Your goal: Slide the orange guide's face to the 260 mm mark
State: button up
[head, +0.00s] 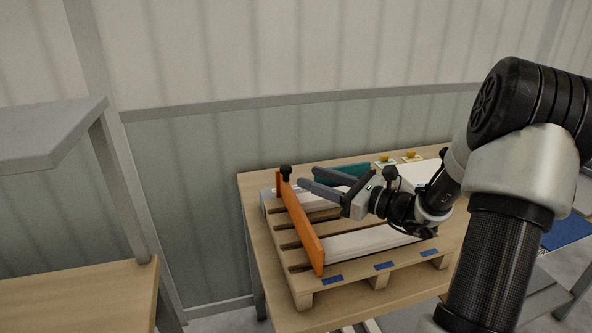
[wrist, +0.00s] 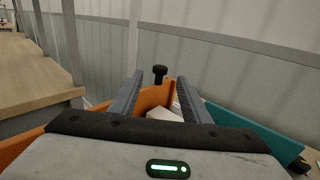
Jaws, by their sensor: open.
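The orange guide (head: 301,226) is a long upright board standing across the left part of a wooden pallet, with a black knob (head: 286,171) at its far end. My gripper (head: 305,181) is open, with its two grey fingers pointing left toward the guide's far part. In the wrist view the guide (wrist: 155,97) and the knob (wrist: 160,74) show beyond and between the fingertips (wrist: 158,80). I cannot tell whether the fingers touch the guide. No scale or 260 mm mark can be read in either view.
The pallet (head: 330,271) with blue marks (head: 384,265) lies on a wooden table (head: 345,313). A white bar (head: 362,243) lies right of the guide. A teal panel (head: 345,173) and yellow-topped items (head: 411,155) are behind. A grey shelf (head: 45,140) stands left, with a gap before the table.

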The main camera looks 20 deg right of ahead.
jog(key=v, duration=0.8)
jog(key=shift+a, duration=0.15)
